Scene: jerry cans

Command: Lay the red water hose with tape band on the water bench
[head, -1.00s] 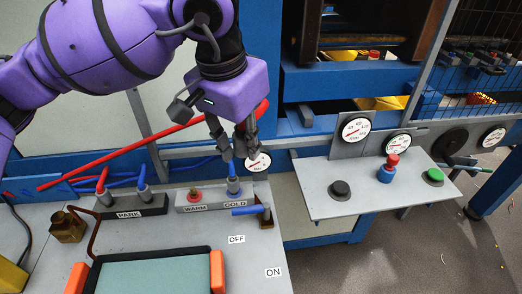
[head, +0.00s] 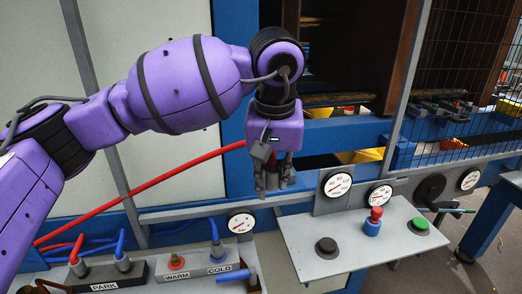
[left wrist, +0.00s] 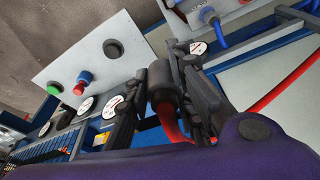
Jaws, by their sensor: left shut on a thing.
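My left gripper (head: 273,186) is shut on the dark grey end fitting (left wrist: 163,82) of the red hose (head: 150,183). The hose runs from behind the gripper down to the left in the head view, and its red part shows below the fitting in the left wrist view (left wrist: 172,122). I cannot make out a tape band. The gripper is in the air, right of and above the WARM/COLD block (head: 206,270). My right gripper is not in view.
A PARK block (head: 107,272) holds a red and a blue plug. A blue lever (head: 236,275) juts beside the WARM/COLD block. Gauges (head: 338,184) line the grey rail. Mesh fencing rises at far right.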

